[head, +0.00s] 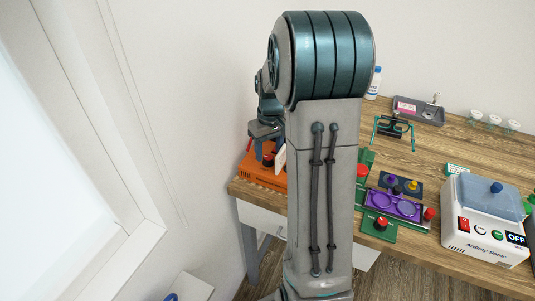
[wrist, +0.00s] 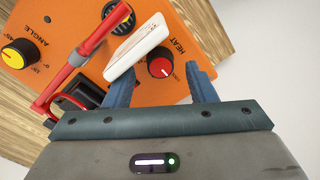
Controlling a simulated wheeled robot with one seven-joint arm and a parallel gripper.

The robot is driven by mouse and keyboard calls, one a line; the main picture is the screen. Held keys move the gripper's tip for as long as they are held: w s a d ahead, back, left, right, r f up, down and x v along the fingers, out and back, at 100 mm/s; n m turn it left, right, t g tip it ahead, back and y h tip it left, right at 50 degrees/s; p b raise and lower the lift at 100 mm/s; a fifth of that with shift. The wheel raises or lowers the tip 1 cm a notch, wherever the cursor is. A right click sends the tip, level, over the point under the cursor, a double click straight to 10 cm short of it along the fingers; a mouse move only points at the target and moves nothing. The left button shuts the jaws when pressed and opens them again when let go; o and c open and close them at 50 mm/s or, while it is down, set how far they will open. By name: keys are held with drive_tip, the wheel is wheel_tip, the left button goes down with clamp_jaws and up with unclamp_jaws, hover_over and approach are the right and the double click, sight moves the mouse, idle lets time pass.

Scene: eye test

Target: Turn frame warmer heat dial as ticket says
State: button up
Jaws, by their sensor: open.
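The orange frame warmer (head: 258,174) sits at the table's left end, partly behind my arm. In the wrist view its orange top (wrist: 188,50) carries a red heat dial (wrist: 160,67) with a white pointer mark and the word HEAT. My gripper (wrist: 159,72) is open, its blue fingers on either side of the dial with gaps; I cannot tell if they reach its height. A white block (wrist: 138,47) stands close to the left finger. No ticket setting is readable; a small green card (head: 457,169) with pale markings lies by the white cleaner.
A yellow angle dial (wrist: 17,53), a red bar (wrist: 75,60) and a round black vent (wrist: 118,17) are on the warmer. Right of my arm are a purple and green fixture (head: 394,205), the cleaner (head: 487,225), a glasses stand (head: 392,129) and a grey tray (head: 419,110).

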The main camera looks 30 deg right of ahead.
sight(268, 160)
drive_tip(key=shift+f, duration=1.2)
drive_tip(key=c, duration=1)
drive_tip(key=shift+a, duration=0.15)
